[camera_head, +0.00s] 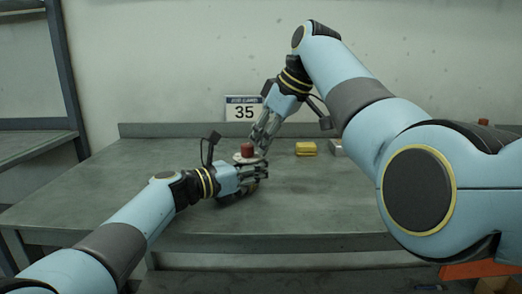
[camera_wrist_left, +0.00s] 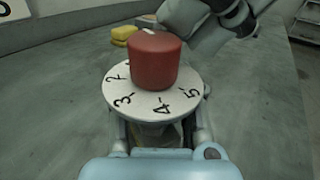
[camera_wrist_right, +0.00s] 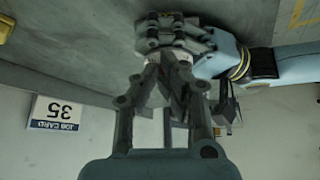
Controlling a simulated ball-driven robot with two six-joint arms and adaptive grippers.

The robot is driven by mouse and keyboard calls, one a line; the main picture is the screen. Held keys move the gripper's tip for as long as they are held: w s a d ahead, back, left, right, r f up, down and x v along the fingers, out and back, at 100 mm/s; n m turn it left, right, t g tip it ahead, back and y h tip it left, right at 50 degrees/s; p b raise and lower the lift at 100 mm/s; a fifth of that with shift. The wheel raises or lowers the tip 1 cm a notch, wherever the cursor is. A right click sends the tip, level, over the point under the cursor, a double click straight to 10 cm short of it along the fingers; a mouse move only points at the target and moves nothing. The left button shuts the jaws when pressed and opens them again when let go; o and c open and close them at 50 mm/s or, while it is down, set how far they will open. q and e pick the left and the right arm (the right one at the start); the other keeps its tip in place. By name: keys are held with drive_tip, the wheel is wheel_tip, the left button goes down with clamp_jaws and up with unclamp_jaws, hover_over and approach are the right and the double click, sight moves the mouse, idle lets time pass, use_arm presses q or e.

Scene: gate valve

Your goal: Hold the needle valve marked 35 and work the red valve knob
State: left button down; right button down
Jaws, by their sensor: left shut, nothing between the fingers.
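The red valve knob (camera_head: 247,149) stands upright on a round white dial; it is large in the left wrist view (camera_wrist_left: 154,60). The dial (camera_wrist_left: 125,103) bears numbers, with 3, 4 and 5 readable. My left gripper (camera_head: 262,172) is shut at the valve, below the dial, with nothing held between its fingers; the dial hides its fingertips in its wrist view. My right gripper (camera_head: 259,143) comes down from above, just behind and right of the knob, clear of the knob in the left wrist view. Its fingers (camera_wrist_right: 168,72) converge, but their gap is unclear.
A job card marked 35 (camera_head: 243,108) stands at the table's back edge. A yellow block (camera_head: 305,148) lies right of the valve, with a grey block (camera_head: 336,148) beside it. The left part of the table (camera_head: 110,185) is clear.

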drive_tip(key=shift+a, duration=0.4)
drive_tip(key=shift+s+a+f, duration=0.1)
drive_tip(key=shift+s+a, duration=0.05)
drive_tip(key=shift+s, duration=0.2)
use_arm(q)
drive_tip(key=shift+s+d, duration=0.1)
use_arm(e)
drive_tip(key=shift+s+a, duration=0.15)
drive_tip(key=shift+s, duration=0.15)
drive_tip(key=shift+a, duration=0.1)
drive_tip(key=shift+s, duration=0.2)
drive_tip(key=shift+d+r, duration=0.35)
drive_tip(key=shift+r, duration=1.3)
drive_tip(key=shift+d+r, duration=0.15)
drive_tip(key=shift+r, duration=1.3)
